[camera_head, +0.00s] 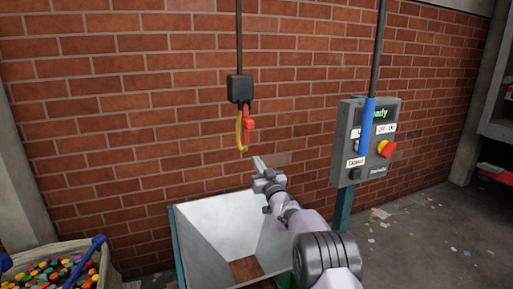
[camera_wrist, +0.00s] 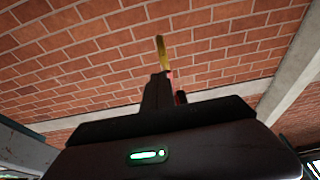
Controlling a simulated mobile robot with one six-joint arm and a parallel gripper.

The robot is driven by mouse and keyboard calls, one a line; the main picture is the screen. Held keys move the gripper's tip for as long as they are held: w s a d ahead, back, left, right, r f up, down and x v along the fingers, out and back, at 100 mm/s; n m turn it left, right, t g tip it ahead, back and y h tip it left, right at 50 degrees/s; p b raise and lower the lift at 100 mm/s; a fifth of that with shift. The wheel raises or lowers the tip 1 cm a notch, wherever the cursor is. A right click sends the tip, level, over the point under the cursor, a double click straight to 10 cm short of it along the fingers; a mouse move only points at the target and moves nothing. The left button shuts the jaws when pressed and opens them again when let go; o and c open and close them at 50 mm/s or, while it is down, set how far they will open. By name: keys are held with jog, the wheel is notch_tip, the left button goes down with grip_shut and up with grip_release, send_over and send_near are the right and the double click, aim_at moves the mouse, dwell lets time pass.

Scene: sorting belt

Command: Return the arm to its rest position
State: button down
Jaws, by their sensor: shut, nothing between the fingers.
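My gripper (camera_head: 259,165) is at the end of my raised arm, above the white hopper. Its fingers are closed together with nothing between them. In the wrist view my gripper (camera_wrist: 158,88) points up towards the brick wall. A yellow hook (camera_head: 239,130) with a red latch (camera_head: 249,124) hangs from a black box (camera_head: 240,89) on a cable, just above my fingertips in the head view. The yellow hook also shows beyond the fingers in the wrist view (camera_wrist: 161,50). A gap shows between fingertips and hook in the head view; their distance in depth is hard to tell.
The white hopper (camera_head: 205,222) stands below my arm. A grey control box (camera_head: 348,150) with a red button (camera_head: 386,149) is on a post to the right. A bin (camera_head: 104,268) of colourful pieces is at the lower left. The brick wall (camera_head: 130,110) closes the back.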

jog(key=shift+s+d+f, duration=0.1)
jog(key=shift+s+f, duration=0.05)
jog(key=shift+f, duration=0.3)
jog(key=shift+s+d+f, duration=0.1)
jog(key=shift+f, duration=0.35)
jog(key=s+d+r+m+g+h, duration=0.2)
jog(key=s+d+r+m+h, duration=0.25)
jog(key=r, duration=0.45)
jog(key=s+d+r+m+g+h, duration=0.1)
jog(key=s+r+g, duration=0.1)
jog(key=s, duration=0.6)
jog(key=s+d+r+m+g+h, duration=0.1)
jog(key=s+g, duration=0.1)
jog(key=s, duration=0.6)
jog(key=s+a+f+g, duration=0.1)
jog(key=s+f, duration=0.3)
jog(key=s, duration=0.9)
jog(key=s+a+f+m+g+y, duration=0.1)
jog(key=s+f+g, duration=0.3)
jog(key=s, duration=0.9)
jog(key=s+a+f+g+y, duration=0.1)
jog(key=s+f, duration=0.4)
jog(key=s, duration=0.9)
jog(key=shift+a+g, duration=0.55)
jog(key=shift+g, duration=0.65)
